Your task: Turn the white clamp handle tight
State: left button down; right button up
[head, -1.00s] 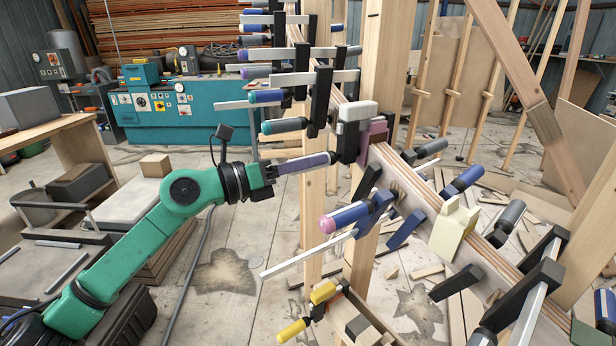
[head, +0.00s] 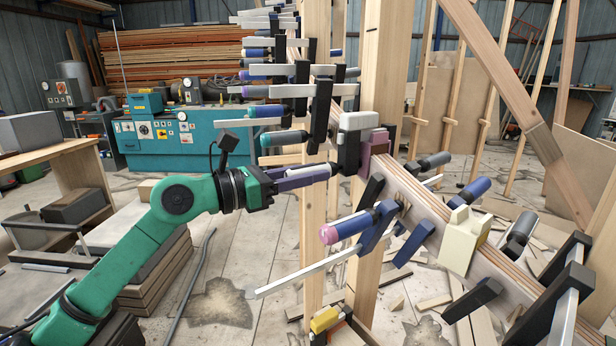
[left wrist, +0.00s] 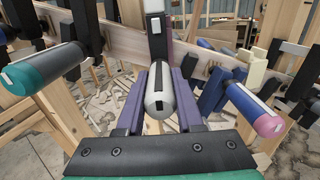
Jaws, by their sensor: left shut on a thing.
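The white clamp handle (left wrist: 159,95) points toward the left wrist camera, with a dark slot in its near end. My left gripper (left wrist: 160,88) has its purple fingers shut on the handle, one on each side. In the head view my left gripper (head: 322,170) reaches from the left, and its fingers hide most of the handle. The handle's clamp, with a pale grey top (head: 358,121) and black jaw, sits on the curved laminated stringer (head: 410,188) beside a maroon block (head: 375,143). My right gripper is not in view.
A teal-handled clamp (head: 280,139) is close above my left gripper. A blue clamp with a pink-ended handle (head: 347,229) and long bar lies below right. A cream clamp (head: 463,238) is farther along the stringer. Wooden posts (head: 313,235) stand behind the gripper.

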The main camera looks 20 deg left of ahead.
pick_arm(q)
jog(key=c, duration=0.5)
grip_release()
jog(key=shift+c, duration=0.2)
jog(key=shift+s+a+f+b, duration=0.25)
jog(key=shift+a+b, duration=0.1)
jog(key=shift+b, duration=0.1)
pick_arm(e)
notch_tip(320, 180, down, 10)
jog(key=b, duration=0.9)
pick_arm(q)
jog(key=v, duration=1.3)
jog(key=shift+s+r, duration=0.25)
jog(key=shift+s, duration=0.05)
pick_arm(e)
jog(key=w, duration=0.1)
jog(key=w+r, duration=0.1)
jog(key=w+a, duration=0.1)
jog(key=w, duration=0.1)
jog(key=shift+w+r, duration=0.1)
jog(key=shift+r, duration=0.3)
pick_arm(q)
jog(key=shift+a, duration=0.2)
